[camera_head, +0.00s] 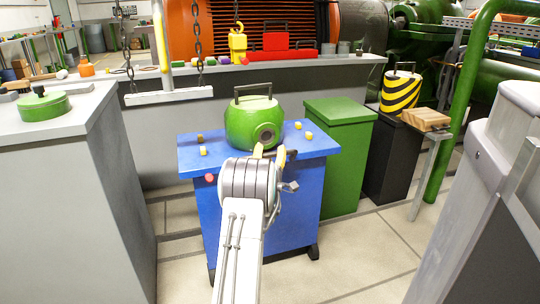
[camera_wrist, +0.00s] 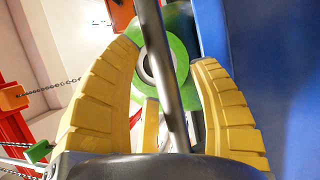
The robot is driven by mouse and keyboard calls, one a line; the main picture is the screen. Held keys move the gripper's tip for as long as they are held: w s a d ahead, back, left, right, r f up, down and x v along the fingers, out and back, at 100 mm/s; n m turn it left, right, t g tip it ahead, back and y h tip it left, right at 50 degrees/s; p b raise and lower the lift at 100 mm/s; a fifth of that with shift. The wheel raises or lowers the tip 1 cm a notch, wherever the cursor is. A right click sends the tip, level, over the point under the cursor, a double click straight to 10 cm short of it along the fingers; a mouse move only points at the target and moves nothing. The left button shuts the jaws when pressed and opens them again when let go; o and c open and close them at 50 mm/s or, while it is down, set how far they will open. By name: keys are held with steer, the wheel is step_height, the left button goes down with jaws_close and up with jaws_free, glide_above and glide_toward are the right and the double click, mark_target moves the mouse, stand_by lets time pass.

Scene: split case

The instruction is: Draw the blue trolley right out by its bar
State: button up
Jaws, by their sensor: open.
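The blue trolley (camera_head: 302,200) stands mid-floor, with a blue top and dark feet. My gripper (camera_head: 269,153) is at its near side, just below the top edge. The trolley's dark bar (camera_head: 291,154) shows only partly beside the fingers in the head view; my wrist hides the rest. In the wrist view, the bar (camera_wrist: 160,70) runs between the yellow fingers of my gripper (camera_wrist: 167,58). The fingers are open, with gaps on both sides of the bar. The trolley's blue face (camera_wrist: 265,70) fills the right of that view.
A green pot (camera_head: 250,115) and several small yellow pieces sit on the trolley. A green cabinet (camera_head: 341,150) stands close on its right, a grey counter (camera_head: 52,195) on the left, and a grey bench (camera_head: 300,78) behind. Floor tiles (camera_head: 345,265) are clear at the front right.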

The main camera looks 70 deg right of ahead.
steer(key=shift+o, duration=0.2)
steer(key=shift+d, duration=0.1)
jaws_close()
stand_by(0.4)
